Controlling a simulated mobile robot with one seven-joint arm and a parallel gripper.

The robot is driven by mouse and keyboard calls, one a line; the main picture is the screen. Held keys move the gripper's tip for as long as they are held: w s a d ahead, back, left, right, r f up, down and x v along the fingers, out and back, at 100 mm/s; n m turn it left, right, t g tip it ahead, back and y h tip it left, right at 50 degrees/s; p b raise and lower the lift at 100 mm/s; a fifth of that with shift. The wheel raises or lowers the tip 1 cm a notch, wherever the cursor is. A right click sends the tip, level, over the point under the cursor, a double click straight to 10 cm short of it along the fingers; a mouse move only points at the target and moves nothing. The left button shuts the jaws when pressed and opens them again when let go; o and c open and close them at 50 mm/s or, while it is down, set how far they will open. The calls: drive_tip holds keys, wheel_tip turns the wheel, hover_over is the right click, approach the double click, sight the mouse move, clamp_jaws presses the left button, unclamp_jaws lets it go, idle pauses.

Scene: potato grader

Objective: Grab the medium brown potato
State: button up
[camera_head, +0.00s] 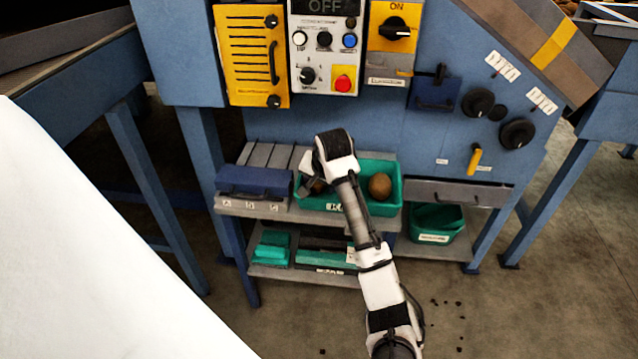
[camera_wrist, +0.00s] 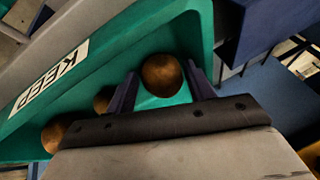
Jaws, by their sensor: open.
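A green tray (camera_head: 335,202) labelled KEEP holds several brown potatoes, and it also shows in the wrist view (camera_wrist: 112,48). In the wrist view, one round brown potato (camera_wrist: 162,75) lies in a corner of the tray, in line with the gap between my fingers. My gripper (camera_wrist: 161,72) is open, with one finger on each side of that potato; I cannot tell whether they touch it. Two other potatoes, one nearer (camera_wrist: 103,99) and one farther left (camera_wrist: 53,136), are partly hidden by my gripper. In the head view, one potato (camera_head: 380,186) is plain at the tray's right end.
A dark blue box (camera_head: 253,181) stands left of the tray on the same shelf. The grader's blue panel with switches and knobs rises behind. Another green bin (camera_head: 436,223) is at the lower right, below a grey ledge (camera_head: 458,193). Green containers sit on the lower shelf.

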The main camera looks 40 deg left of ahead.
drive_tip(key=shift+s+f, duration=0.15)
drive_tip(key=shift+f, duration=0.1)
drive_tip(key=c, duration=0.8)
drive_tip(key=shift+o, duration=0.2)
drive_tip(key=shift+r, duration=0.1)
